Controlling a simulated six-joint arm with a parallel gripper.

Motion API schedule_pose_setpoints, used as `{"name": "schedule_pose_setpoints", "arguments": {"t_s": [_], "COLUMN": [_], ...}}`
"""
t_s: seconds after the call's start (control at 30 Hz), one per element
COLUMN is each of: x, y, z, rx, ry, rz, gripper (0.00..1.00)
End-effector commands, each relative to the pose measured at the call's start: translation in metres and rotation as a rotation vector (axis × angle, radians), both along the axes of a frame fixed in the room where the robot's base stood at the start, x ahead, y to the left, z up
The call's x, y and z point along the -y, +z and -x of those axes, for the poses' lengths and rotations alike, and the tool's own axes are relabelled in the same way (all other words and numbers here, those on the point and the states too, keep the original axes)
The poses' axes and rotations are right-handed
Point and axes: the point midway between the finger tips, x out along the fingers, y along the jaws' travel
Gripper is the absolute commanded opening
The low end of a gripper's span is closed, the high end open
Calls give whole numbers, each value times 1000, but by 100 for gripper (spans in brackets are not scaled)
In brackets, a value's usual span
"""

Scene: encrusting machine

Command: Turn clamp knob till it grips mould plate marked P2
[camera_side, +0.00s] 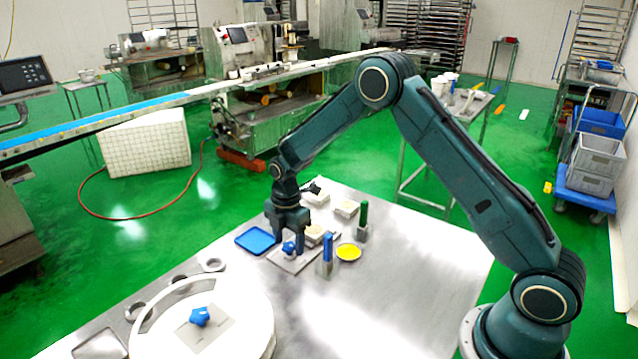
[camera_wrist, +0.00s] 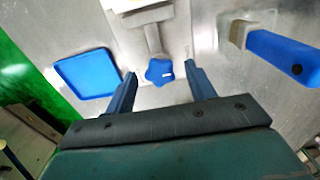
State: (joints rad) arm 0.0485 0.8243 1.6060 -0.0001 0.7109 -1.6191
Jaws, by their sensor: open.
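A blue star-shaped clamp knob (camera_wrist: 159,73) shows in the wrist view between the fingertips of my gripper (camera_wrist: 161,69). The fingers are open, with a gap on each side of the knob. In the side view my gripper (camera_side: 290,242) points down over the same blue knob (camera_side: 289,249), which sits on a flat grey metal plate (camera_side: 288,264). A metal arm (camera_wrist: 153,38) runs from the knob toward a pale block (camera_wrist: 140,14) at the top of the wrist view. No P2 mark can be read, so I cannot tell which piece is that mould plate.
A blue tray (camera_side: 257,241) lies left of the gripper. A blue-handled tool (camera_side: 327,250), a green-handled tool (camera_side: 364,216) and a yellow dish (camera_side: 348,253) stand to the right. The table's right front is clear.

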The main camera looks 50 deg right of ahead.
Motion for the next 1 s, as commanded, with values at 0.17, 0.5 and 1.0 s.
{"name": "schedule_pose_setpoints", "arguments": {"t_s": [0.17,0.5,1.0], "x": [0,0,0], "y": [0,0,0], "z": [0,0,0], "rx": [0,-1,-1], "ry": [0,0,-125], "rz": [0,0,0], "gripper": [55,10,10]}}
